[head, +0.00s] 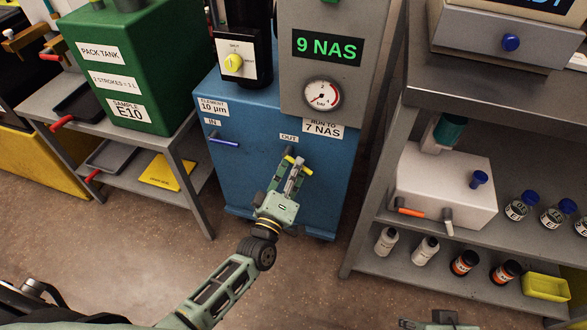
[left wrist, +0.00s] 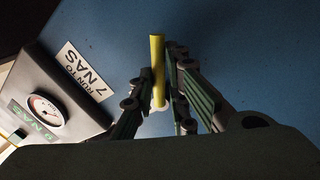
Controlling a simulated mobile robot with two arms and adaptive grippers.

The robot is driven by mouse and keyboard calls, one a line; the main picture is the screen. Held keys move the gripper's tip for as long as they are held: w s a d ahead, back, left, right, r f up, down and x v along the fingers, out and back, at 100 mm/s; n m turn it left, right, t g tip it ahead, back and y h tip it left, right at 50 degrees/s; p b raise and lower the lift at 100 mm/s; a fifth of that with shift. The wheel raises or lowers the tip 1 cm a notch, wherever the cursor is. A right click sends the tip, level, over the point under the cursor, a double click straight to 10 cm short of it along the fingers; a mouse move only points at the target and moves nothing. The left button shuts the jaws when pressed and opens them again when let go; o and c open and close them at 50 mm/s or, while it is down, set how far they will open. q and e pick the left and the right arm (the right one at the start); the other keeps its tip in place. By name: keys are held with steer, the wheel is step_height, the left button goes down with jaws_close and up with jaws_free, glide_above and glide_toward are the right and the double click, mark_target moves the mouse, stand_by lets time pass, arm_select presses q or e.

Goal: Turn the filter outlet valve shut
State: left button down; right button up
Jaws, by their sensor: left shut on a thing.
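The filter outlet valve has a yellow bar handle (head: 304,169) on the front of the blue filter cabinet (head: 245,175), just below the OUT label (head: 288,138). The bar lies slanted in the head view, its right end lower. My left gripper (head: 295,172) reaches it from below and is shut on it. In the left wrist view the yellow handle (left wrist: 157,60) stands between the two fingers (left wrist: 160,85). The valve's body is mostly hidden behind the fingers. Only a small part of what seems my right arm (head: 440,324) shows at the bottom edge; its fingers are hidden.
The blue-handled IN valve (head: 224,141) sits left of the outlet. Above are a pressure gauge (head: 321,95) and a display (head: 328,48) reading 9 NAS. A grey shelf (head: 385,215) with bottles stands close on the right, a green pack tank (head: 125,60) on the left.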

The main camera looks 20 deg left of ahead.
arm_select(q)
steer(key=shift+d+r+n+t+y, duration=0.15)
steer(key=shift+d+r+n+y, duration=0.3)
steer(key=shift+n, duration=0.75)
steer(key=shift+d+r+n+t+y, duration=0.15)
steer(key=shift+r+n, duration=0.45)
steer(key=shift+n, duration=0.6)
steer(key=shift+w+a+r+n, duration=0.1)
steer(key=shift+r+n, duration=0.1)
steer(key=shift+n, duration=0.35)
steer(key=shift+a+r+n, duration=0.1)
steer(key=shift+r+n, duration=0.05)
steer(key=shift+n, duration=0.4)
stand_by(1.3)
stand_by(0.9)
steer(key=c, duration=1.8)
jaws_free()
steer(key=shift+f, duration=0.2)
steer(key=shift+s+f, duration=0.2)
steer(key=shift+s, duration=0.4)
steer(key=v, duration=1.1)
steer(key=shift+d+r, duration=0.15)
steer(key=shift+r, duration=0.05)
steer(key=shift+c, duration=0.5)
